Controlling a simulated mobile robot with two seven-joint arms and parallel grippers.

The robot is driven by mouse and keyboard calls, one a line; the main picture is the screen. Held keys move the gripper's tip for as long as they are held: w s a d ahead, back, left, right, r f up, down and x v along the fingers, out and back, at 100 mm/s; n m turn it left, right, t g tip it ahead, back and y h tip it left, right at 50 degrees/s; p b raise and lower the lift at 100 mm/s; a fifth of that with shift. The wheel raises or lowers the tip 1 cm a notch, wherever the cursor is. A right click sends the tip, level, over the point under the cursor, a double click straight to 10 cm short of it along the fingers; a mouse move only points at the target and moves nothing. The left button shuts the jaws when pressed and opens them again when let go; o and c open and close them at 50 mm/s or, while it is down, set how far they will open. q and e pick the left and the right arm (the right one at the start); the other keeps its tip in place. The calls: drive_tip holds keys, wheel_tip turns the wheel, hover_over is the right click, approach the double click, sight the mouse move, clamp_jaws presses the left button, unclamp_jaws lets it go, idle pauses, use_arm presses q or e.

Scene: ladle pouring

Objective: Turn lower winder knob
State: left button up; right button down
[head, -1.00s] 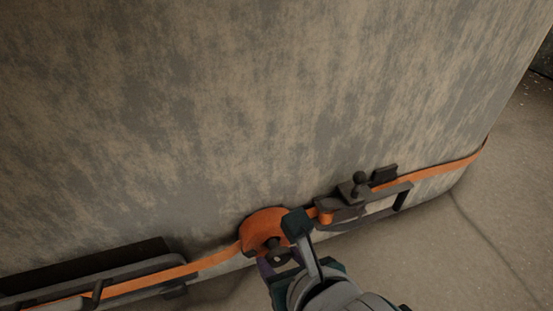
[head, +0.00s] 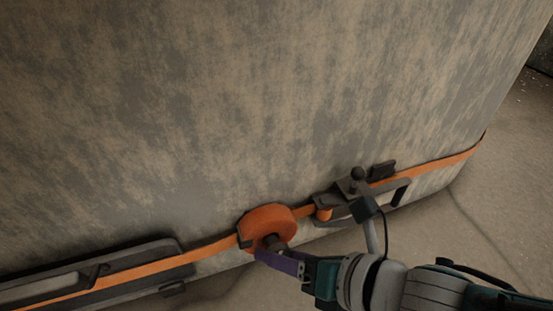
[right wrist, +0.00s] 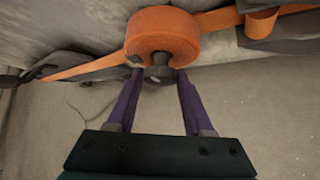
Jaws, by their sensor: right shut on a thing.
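The lower winder is an orange strap coil (head: 268,222) low on a large worn grey wall. Its dark knob (right wrist: 160,72) sticks out just below the coil in the right wrist view. My right gripper (head: 266,252) reaches in from the lower right in the head view. In the right wrist view its two purple fingers (right wrist: 158,78) stand on either side of the knob and are shut on it. The fingers partly hide the knob in the head view. My left gripper is not in view.
An orange strap (head: 430,168) runs along the wall through a dark buckle bracket (head: 352,190) right of the coil. A dark long bracket (head: 95,270) lies at left. Bare floor (head: 480,240) is open at lower right.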

idle(0.4)
drive_tip(key=shift+c, duration=1.6)
unclamp_jaws()
drive_tip(key=p+v, duration=0.8)
drive_tip(key=v, duration=0.2)
drive_tip(key=shift+f, duration=0.1)
